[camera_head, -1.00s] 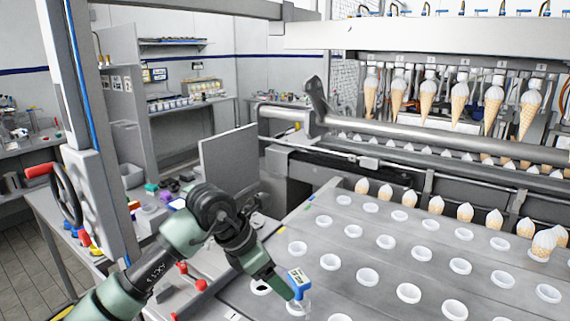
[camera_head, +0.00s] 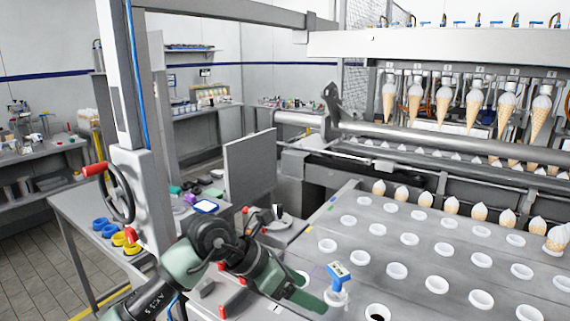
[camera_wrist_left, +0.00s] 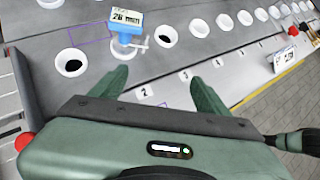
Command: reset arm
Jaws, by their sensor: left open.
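My left arm comes in from the lower left. Its green gripper (camera_head: 318,299) is low over the left front of the grey perforated plate (camera_head: 362,240). In the left wrist view the two green fingers (camera_wrist_left: 158,88) stand wide apart with nothing between them. A blue device with a small display (camera_head: 338,273) stands on the plate close beyond the fingers. It also shows in the left wrist view (camera_wrist_left: 126,24), apart from both fingers. My right gripper is in neither view.
Ice cream cones (camera_head: 472,104) hang in a row from the machine at the back, and more stand along the plate's far edge. A grey upright panel (camera_head: 250,167) and a red-handled wheel (camera_head: 117,195) are left of the plate. Floor (camera_head: 40,255) is free at far left.

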